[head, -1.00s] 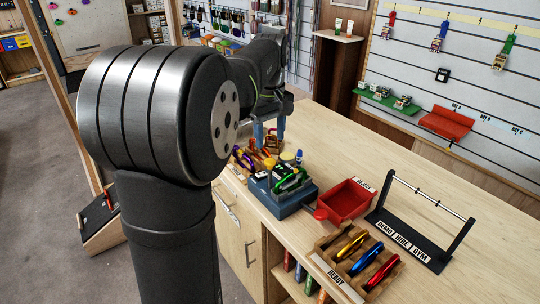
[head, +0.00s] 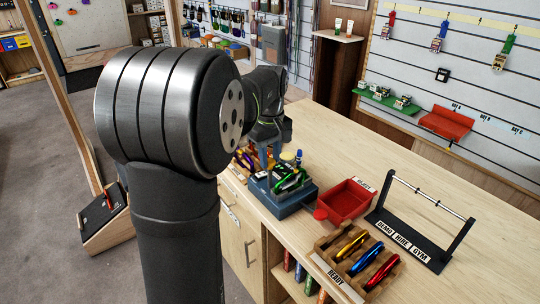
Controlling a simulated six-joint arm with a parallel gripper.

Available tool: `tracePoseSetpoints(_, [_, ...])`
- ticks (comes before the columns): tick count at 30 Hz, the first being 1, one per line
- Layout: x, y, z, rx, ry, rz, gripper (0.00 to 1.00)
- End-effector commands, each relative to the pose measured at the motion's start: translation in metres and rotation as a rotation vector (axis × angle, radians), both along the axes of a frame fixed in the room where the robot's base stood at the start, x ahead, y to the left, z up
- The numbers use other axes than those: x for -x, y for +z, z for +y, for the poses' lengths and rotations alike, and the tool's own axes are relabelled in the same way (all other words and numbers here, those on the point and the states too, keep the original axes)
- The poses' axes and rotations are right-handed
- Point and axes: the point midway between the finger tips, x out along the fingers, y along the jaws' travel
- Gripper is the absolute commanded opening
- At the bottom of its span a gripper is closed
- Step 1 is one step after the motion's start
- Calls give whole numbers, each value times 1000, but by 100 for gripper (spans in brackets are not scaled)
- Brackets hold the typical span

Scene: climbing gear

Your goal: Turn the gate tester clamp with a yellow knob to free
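The gate tester (head: 283,205) is a blue-grey block on the counter, with a green carabiner (head: 291,181) lying on its top. A small yellow knob (head: 287,157) shows at its back, beside a blue-capped item. My gripper (head: 270,163) points down at the tester's back left, its blue-grey fingers close to the tester top. A second yellow part, seen there before, is now mostly hidden by the fingers. I cannot tell whether the fingers touch it, nor which way the clamp is turned.
A red tray (head: 345,202) stands right of the tester. A wooden READY rack (head: 327,262) holds several coloured carabiners in front. A black stand with a bar (head: 428,197) is at right. Carabiners crowd the counter left of the tester. The counter behind is clear.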

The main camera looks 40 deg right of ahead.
Motion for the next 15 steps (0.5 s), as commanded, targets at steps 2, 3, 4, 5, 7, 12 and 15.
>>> tracePoseSetpoints(2, [0, 0, 0, 0, 0, 0, 0])
tracePoseSetpoints(3, [0, 0, 0, 0, 0, 0, 0])
tracePoseSetpoints(4, [0, 0, 0, 0, 0, 0, 0])
tracePoseSetpoints(5, [0, 0, 0, 0, -1, 0, 0])
tracePoseSetpoints(7, [0, 0, 0, 0, -6, 0, 0])
tracePoseSetpoints(12, [0, 0, 0, 0, -46, 0, 0])
tracePoseSetpoints(15, [0, 0, 0, 0, -93, 0, 0])
